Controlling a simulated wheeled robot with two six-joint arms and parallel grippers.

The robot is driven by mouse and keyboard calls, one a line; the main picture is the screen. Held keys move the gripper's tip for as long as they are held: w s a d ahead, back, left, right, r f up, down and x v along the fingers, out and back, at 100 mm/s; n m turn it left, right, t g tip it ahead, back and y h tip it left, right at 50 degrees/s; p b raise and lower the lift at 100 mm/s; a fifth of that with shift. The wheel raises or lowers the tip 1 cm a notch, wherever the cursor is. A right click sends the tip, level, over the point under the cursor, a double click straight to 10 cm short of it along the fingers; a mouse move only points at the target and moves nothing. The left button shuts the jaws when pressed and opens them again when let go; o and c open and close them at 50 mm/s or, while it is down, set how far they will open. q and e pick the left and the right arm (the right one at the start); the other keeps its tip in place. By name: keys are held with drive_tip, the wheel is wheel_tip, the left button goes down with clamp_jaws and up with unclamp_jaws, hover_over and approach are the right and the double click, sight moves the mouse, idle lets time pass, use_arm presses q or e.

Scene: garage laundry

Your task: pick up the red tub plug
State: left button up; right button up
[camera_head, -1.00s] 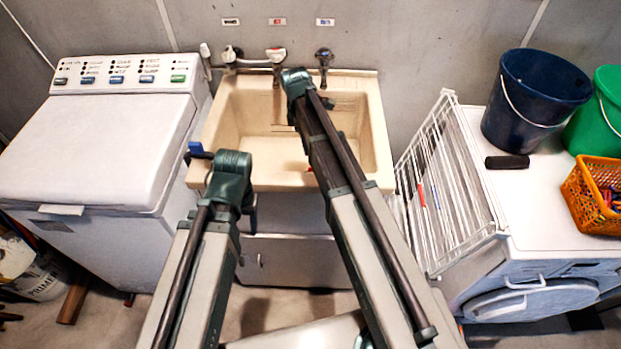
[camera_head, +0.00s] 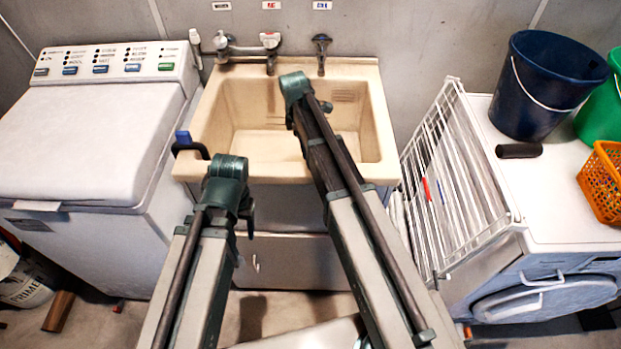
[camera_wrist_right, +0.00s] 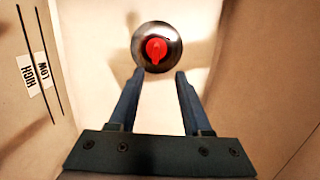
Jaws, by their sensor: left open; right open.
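The red tub plug (camera_wrist_right: 156,49) shows in the right wrist view, on a round metal drain (camera_wrist_right: 170,64) in the pale sink floor. My right gripper (camera_wrist_right: 159,73) is open and empty, its two dark fingers pointing at the drain, with the plug seen between and just beyond the tips. I cannot tell the exact gap to it. In the head view my right arm covers part of the cream sink basin (camera_head: 238,100), and the plug is hidden there. My left gripper (camera_head: 183,138) is open at the sink's front left edge, away from the plug.
A white washing machine (camera_head: 85,140) stands left of the sink. Taps (camera_head: 268,42) are on the wall behind it. To the right are a white wire rack (camera_head: 455,180), a dark blue bucket (camera_head: 545,85), a green bucket (camera_head: 598,120) and an orange basket (camera_head: 603,185).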

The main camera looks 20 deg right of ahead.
drive_tip(key=f+b, duration=0.1)
drive_tip(key=f, duration=0.1)
drive_tip(key=f+b, duration=0.1)
drive_tip(key=shift+d+f+b, duration=0.3)
drive_tip(key=shift+f+b, duration=0.05)
drive_tip(key=shift+f, duration=0.05)
drive_tip(key=f+b, duration=0.2)
drive_tip(key=d+f+b, duration=0.1)
drive_tip(key=f+b, duration=0.2)
drive_tip(key=shift+w+d+f, duration=0.1)
drive_tip(key=shift+f, duration=0.05)
clamp_jaws()
